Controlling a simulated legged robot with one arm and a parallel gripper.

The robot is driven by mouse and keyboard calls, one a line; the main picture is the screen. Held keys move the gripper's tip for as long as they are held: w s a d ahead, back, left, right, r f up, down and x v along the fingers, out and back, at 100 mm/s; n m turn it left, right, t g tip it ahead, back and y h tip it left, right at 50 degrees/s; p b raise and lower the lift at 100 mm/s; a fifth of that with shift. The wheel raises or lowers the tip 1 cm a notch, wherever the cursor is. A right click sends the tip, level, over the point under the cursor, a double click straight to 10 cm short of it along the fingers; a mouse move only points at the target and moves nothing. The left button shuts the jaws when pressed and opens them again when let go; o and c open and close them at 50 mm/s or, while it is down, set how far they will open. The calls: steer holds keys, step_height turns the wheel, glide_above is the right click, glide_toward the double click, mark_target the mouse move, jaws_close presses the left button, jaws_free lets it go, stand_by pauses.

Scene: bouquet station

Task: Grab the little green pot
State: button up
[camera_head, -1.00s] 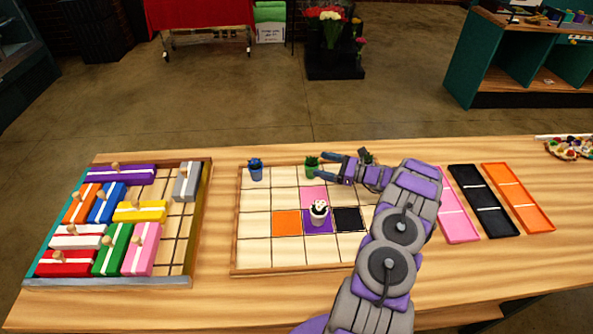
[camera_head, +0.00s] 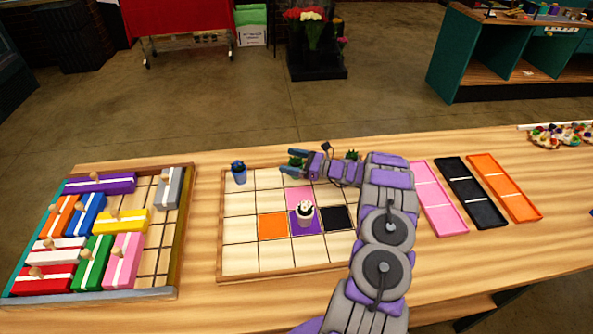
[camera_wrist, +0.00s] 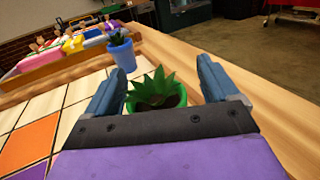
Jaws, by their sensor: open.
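The little green pot (camera_wrist: 181,101) holds a spiky plant and sits between the two blue fingers of my gripper (camera_wrist: 160,90) in the wrist view. The fingers are open, one on each side of the pot, and I cannot tell whether either touches it. The gripper's dark palm edge hides the pot's lower part. In the head view my gripper (camera_head: 291,164) reaches from the right to the board's far edge, with the green pot (camera_head: 296,162) partly hidden by its fingers.
A blue pot (camera_head: 239,173) stands at the board's far left corner, beyond my gripper in the wrist view (camera_wrist: 122,55). A white pot (camera_head: 305,215) stands on the purple square. A block tray (camera_head: 172,232) lies left; pink, black (camera_head: 470,192) and orange trays lie right.

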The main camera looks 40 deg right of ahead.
steer(key=shift+a+r, duration=0.1)
steer(key=shift+a, duration=0.15)
steer(key=c, duration=0.4)
steer(key=shift+d, duration=0.1)
steer(key=c, duration=0.9)
